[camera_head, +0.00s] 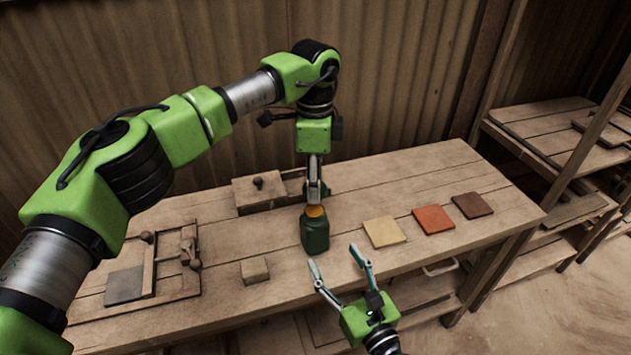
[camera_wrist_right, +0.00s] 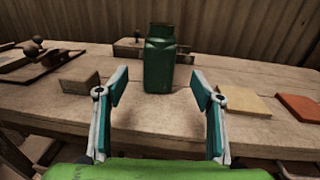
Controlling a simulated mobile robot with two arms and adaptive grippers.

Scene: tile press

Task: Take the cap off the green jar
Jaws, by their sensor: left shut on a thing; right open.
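The green jar (camera_head: 315,238) stands upright on the workbench. In the right wrist view the jar (camera_wrist_right: 159,65) shows a bare dark green neck with no cap on it. The orange cap (camera_head: 315,211) is at the fingertips of my left gripper (camera_head: 315,198), which points straight down over the jar and is shut on the cap. In the head view the cap overlaps the jar's top, so the gap's height cannot be told. The wrist view does not show the cap or left gripper. My right gripper (camera_head: 333,256) is open and empty, in front of the jar, its fingers apart from it.
Cream (camera_head: 384,232), orange-red (camera_head: 434,219) and brown (camera_head: 472,205) tiles lie right of the jar. A small wooden block (camera_head: 254,270) sits to its left, with a wooden frame (camera_head: 152,275) farther left. A wooden box (camera_head: 258,193) with a knob stands behind.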

